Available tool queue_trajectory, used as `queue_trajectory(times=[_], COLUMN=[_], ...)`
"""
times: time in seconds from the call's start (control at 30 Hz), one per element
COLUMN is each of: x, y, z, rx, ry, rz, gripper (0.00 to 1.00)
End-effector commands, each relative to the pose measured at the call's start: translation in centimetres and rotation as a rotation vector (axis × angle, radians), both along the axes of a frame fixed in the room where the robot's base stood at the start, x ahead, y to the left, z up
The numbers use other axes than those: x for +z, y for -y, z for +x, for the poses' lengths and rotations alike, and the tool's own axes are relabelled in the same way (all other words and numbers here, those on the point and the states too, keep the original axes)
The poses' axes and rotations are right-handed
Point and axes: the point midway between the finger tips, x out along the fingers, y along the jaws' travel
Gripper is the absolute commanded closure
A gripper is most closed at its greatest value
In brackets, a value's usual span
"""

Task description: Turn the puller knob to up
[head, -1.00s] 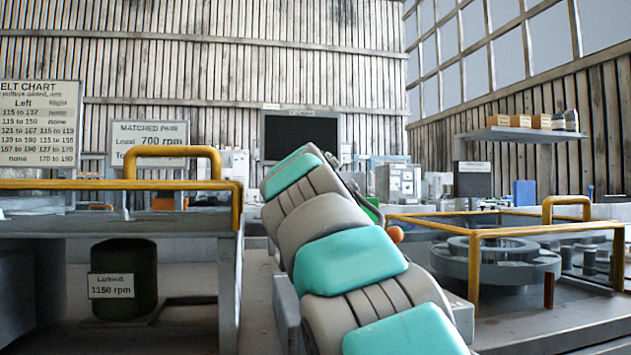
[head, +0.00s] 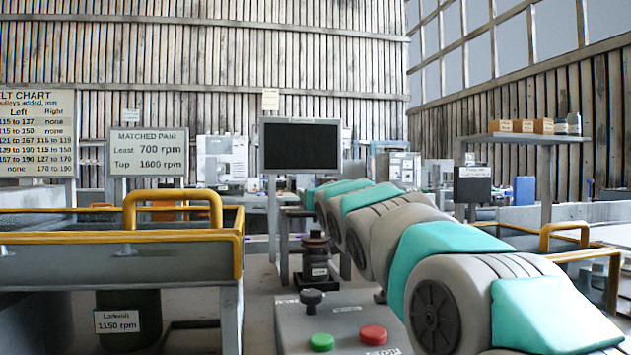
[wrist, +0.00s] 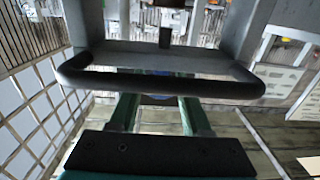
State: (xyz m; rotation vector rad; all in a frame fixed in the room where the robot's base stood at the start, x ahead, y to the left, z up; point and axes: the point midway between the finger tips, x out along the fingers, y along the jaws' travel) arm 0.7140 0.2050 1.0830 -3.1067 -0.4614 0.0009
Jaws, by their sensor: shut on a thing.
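A control box (head: 345,318) stands front centre in the head view. A black knob (head: 312,297) stands on it behind a green button (head: 321,342) and a red button (head: 373,335). The box's labels are too small to read, so I cannot confirm this is the puller knob. In the wrist view, the two green fingers of my gripper (wrist: 158,112) reach to a dark bar handle (wrist: 160,84) on a grey frame. My gripper is shut on it, as far as I can tell; the bar hides the fingertips. The head view does not show the fingers.
A bench with a yellow rail (head: 120,238) stands on the left. A dark labelled machine part (head: 316,257) stands behind the control box. A black screen (head: 300,146) is further back. A yellow-railed guard (head: 585,256) is at the right.

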Motion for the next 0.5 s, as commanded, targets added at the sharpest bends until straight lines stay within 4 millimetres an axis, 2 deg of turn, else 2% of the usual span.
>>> queue_trajectory(times=[0.5], x=[0.22], y=[-0.29], z=[-0.13], rx=[0.203], ry=[0.001], rz=[0.008], gripper=[1.0])
